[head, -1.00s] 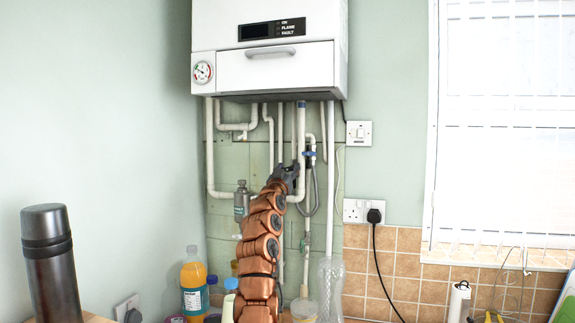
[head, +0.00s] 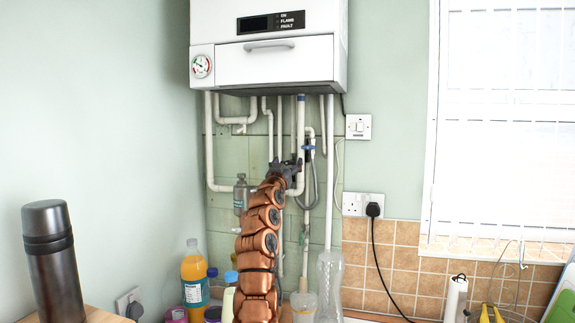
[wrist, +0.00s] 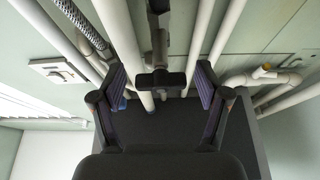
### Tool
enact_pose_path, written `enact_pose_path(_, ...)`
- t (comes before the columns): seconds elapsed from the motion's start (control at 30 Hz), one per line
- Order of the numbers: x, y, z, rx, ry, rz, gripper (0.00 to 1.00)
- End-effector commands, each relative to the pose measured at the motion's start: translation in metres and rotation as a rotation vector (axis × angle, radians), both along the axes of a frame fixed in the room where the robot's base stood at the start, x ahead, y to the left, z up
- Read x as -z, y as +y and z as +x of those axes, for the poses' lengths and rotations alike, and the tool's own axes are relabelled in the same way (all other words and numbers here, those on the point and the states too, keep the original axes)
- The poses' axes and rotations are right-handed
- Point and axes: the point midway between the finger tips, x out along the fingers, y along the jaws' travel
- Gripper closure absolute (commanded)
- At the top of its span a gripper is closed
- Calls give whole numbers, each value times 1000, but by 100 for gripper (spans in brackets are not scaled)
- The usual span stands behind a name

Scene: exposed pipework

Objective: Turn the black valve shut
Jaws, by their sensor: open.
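The black valve (wrist: 160,82) shows in the wrist view as a dark T-shaped handle on a pipe under the boiler. My gripper (wrist: 163,90) is open, with one finger pad on each side of the handle and visible gaps to both. In the head view my gripper (head: 287,167) is at the pipes below the boiler and hides the black valve.
The white boiler (head: 268,60) hangs above; its dark underside (wrist: 250,125) shows in the wrist view. Pale pipes (head: 210,145) and a grey hose (head: 315,185) run close around my gripper. A blue handle (head: 309,147) is just right. Bottles (head: 195,275) stand below left.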

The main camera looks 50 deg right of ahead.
Motion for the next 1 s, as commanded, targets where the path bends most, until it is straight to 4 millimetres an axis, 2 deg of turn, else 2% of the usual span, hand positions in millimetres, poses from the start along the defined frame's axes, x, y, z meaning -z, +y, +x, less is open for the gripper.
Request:
enact_pose_path(0.37,4,5,-3,2,-3,4,25)
enact_pose_path(1.0,19,39,-19,0,1,0,25)
